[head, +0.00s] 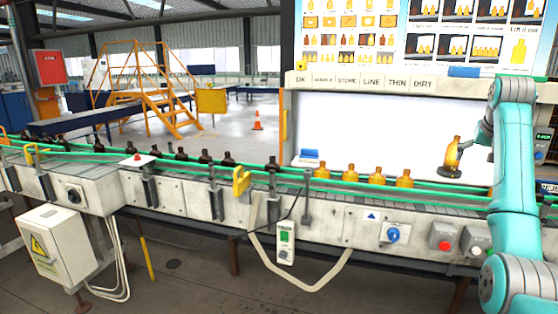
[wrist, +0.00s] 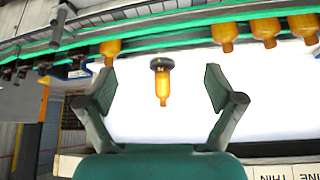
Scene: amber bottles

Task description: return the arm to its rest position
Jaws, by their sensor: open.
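My teal arm (head: 515,170) is at the right of the head view, reaching up and bending toward the light panel. My gripper (wrist: 160,88) is open in the wrist view, with its two dark fingers wide apart. An amber bottle (wrist: 163,88) shows between the fingers, with a clear gap on both sides; neither finger touches it. It stands upright on a small dark disc (wrist: 161,64), which appears above it because the wrist view is inverted. In the head view the same bottle (head: 453,152) is in front of the white panel, left of my wrist. The fingertips are hard to make out there.
Several amber bottles (head: 376,175) stand on the conveyor (head: 330,192) by the panel (head: 370,125), and darker bottles (head: 205,156) stand farther left. Green rails run along the conveyor. A blue item (head: 309,155) lies at the panel's lower left.

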